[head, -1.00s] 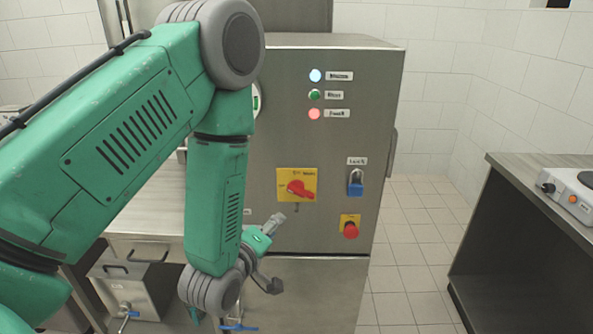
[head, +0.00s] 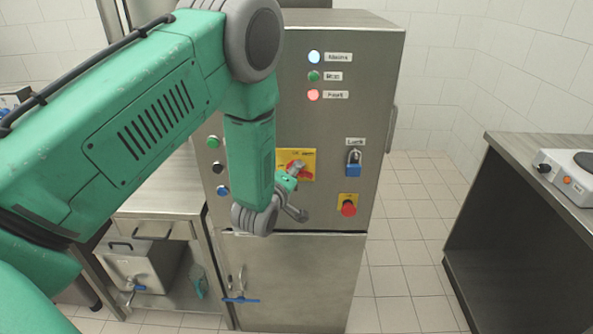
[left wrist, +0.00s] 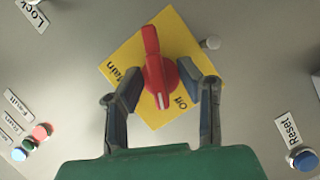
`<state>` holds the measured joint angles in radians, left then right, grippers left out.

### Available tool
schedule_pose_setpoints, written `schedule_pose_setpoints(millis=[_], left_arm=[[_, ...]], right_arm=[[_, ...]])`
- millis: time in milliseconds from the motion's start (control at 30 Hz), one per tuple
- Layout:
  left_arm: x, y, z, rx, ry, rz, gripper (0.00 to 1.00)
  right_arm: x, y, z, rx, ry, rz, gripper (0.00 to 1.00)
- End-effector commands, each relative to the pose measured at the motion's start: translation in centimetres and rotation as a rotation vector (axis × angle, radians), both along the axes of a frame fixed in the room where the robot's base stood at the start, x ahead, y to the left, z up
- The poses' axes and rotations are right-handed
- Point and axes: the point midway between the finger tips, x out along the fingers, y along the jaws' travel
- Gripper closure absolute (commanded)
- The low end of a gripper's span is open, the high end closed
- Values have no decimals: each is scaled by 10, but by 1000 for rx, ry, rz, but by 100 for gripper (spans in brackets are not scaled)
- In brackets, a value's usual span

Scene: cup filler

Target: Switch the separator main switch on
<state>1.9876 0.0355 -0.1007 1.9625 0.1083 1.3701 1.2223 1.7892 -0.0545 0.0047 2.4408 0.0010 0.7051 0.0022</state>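The main switch is a red rotary knob (left wrist: 158,68) on a yellow plate (left wrist: 125,75) printed "Main" and "On" in the left wrist view. The knob's white mark is at its lower end, a little left of "On". The plate also shows in the head view (head: 309,155) on the steel cabinet's front, partly covered by my gripper. My left gripper (left wrist: 161,92) is open, one finger on each side of the knob's lower part. I cannot tell whether either finger touches it. In the head view the left gripper (head: 297,191) is at the plate's lower edge. My right gripper is not in view.
The cabinet (head: 340,130) has a blue padlock (head: 354,169), a red button (head: 348,208) on yellow, and indicator lamps (head: 314,76). A blue Reset button (left wrist: 304,159) shows in the wrist view. A counter with a hotplate (head: 575,173) is at right, with clear floor between.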

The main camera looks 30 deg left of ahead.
Motion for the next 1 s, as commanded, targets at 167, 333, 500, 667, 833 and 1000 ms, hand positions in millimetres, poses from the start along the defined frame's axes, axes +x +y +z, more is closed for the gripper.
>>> schedule_pose_setpoints(millis=[167,333,500,667,833,1000], left_arm=[[6,1,-1,0,1,0,68],[6,1,-1,0,1,0,68],[6,1,-1,0,1,0,100],[6,1,-2,1,2,0,100],[6,1,-2,17,14,0,100],[6,1,-2,74,51,0,100]], right_arm=[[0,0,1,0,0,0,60],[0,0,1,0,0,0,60],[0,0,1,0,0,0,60],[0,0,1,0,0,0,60],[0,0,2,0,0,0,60],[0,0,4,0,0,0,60]])
